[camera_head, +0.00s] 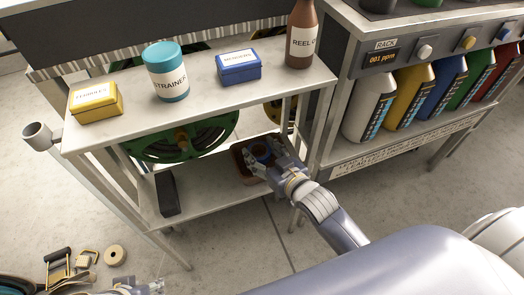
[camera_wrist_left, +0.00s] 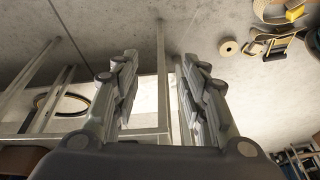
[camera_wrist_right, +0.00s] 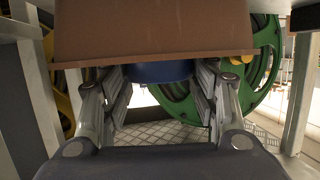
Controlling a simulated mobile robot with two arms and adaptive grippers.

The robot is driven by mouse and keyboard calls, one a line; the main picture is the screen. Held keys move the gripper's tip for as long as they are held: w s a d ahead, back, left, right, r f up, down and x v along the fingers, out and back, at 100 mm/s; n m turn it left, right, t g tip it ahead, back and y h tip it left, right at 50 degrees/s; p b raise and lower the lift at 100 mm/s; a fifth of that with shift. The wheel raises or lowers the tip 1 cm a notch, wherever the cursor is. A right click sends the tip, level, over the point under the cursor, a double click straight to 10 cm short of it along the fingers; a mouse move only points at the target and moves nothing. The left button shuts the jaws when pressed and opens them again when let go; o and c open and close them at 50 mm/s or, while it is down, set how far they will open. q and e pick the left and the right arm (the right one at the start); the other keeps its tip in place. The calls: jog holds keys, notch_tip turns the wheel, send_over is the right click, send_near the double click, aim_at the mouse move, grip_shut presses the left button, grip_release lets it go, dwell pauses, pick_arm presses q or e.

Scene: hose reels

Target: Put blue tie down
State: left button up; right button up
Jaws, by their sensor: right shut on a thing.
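The blue round thing, which I take as the blue tie (camera_head: 262,153), shows at the open-topped brown bin (camera_head: 238,160) on the lower shelf. My right gripper (camera_head: 267,165) reaches in there and is shut on it. In the right wrist view the blue piece (camera_wrist_right: 160,71) sits between the fingers, partly hidden by a brown wall (camera_wrist_right: 150,35). I cannot tell whether it touches the bin's floor. My left gripper (camera_wrist_left: 152,100) is open and empty, its fingers apart; only a bit of it shows at the bottom left of the head view.
A dark block (camera_head: 167,193) lies left on the lower shelf (camera_head: 210,190). A green reel (camera_head: 185,148) stands behind. The upper shelf holds a yellow box (camera_head: 96,102), teal strainer (camera_head: 166,72), blue box (camera_head: 239,67) and brown bottle (camera_head: 302,38). Straps (camera_head: 60,265) lie on the floor.

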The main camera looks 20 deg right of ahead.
pick_arm(q)
jog(key=shift+r, duration=0.15)
pick_arm(e)
jog(key=shift+f, duration=0.3)
jog(key=o, duration=1.1)
jog(key=shift+c, duration=0.2)
jog(key=shift+r, duration=0.3)
jog(key=r+p+v, duration=0.1)
jog(key=p+v, duration=0.1)
jog(key=v, duration=1)
pick_arm(q)
jog(key=s+x, duration=0.1)
jog(key=x, duration=0.7)
jog(key=shift+f+g, duration=0.3)
jog(key=shift+f, duration=0.15)
pick_arm(e)
jog(key=s+f+g+h, duration=0.1)
jog(key=s+f+g, duration=0.4)
jog(key=f, duration=0.5)
jog(key=s+d+f+g+h, duration=0.1)
jog(key=s+f+g+h, duration=0.1)
jog(key=s+f+g, duration=0.4)
notch_tip(320, 180, down, 4)
jog(key=shift+d+f+m, duration=0.1)
jog(key=shift+d+m, duration=0.2)
